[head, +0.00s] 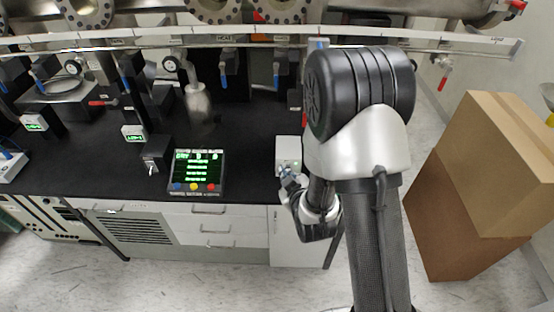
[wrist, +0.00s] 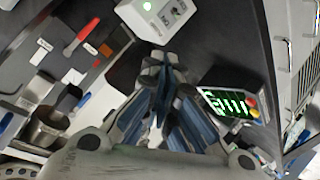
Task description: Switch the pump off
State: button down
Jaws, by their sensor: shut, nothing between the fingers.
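A small white switch box (head: 289,152) stands at the right end of the black bench, partly hidden by my arm. In the wrist view the white switch box (wrist: 158,14) shows a lit green lamp, dark round marks and lettering too small to read. My gripper (head: 287,180) is just in front of the box's near face. In the wrist view my gripper (wrist: 163,56) is shut and empty, with its tips close to the box's lettered side. I cannot tell whether they touch it.
A panel with a green display (head: 196,170) and coloured buttons stands left on the bench; it also shows in the wrist view (wrist: 228,104). A dark box with a toggle (head: 154,160) is beside it. Valves and pipes line the back. Cardboard boxes (head: 450,210) stand right.

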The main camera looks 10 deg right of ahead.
jog(key=shift+n+t, duration=0.6)
jog(key=shift+t, duration=0.1)
jog(key=shift+s+a+f, duration=0.1)
jog(key=shift+s+f, duration=0.1)
jog(key=shift+f, duration=0.45)
jog(key=shift+s+a+f, duration=0.1)
jog(key=shift+s+f, duration=0.15)
jog(key=shift+f, duration=0.4)
jog(key=shift+s+f, duration=0.2)
jog(key=shift+f, duration=0.45)
jog(key=b+x, duration=0.1)
jog(key=x, duration=0.9)
